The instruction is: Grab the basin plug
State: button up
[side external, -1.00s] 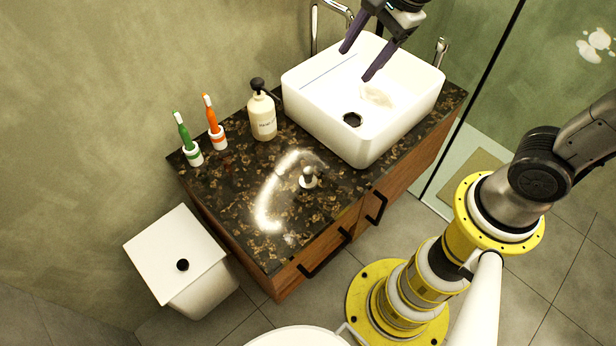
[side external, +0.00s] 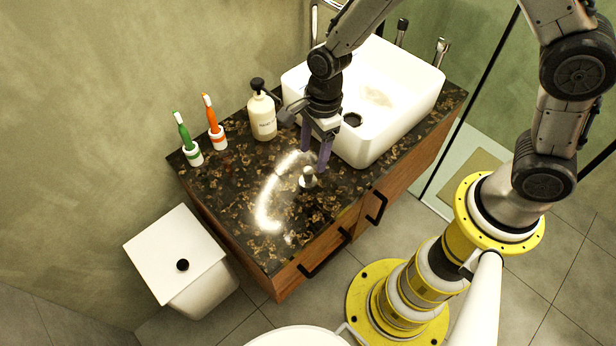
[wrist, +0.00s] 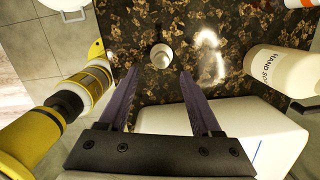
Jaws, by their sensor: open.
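The basin plug (side external: 308,178) is a small pale disc with a dark knob on top. It stands on the dark speckled counter (side external: 235,205) in front of the basin, and it also shows in the wrist view (wrist: 161,55). My gripper (side external: 314,162) points down just above and behind the plug. Its two purple fingers are apart with nothing between them.
The white basin (side external: 395,115) stands close behind my gripper. A white bin (side external: 180,255) is on the floor. The counter's front left is clear.

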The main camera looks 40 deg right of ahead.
aim_at(308, 170)
jog(key=shift+w+a+f, duration=0.1)
jog(key=shift+a+f, duration=0.1)
jog(key=shift+f, duration=0.85)
jog(key=shift+w+a+f, duration=0.1)
jog(key=shift+a+f, duration=0.1)
jog(key=shift+f, duration=0.8)
jog(key=shift+w+a+f, duration=0.1)
jog(key=shift+a+f, duration=0.1)
jog(key=shift+f, duration=0.85)
grip_shut()
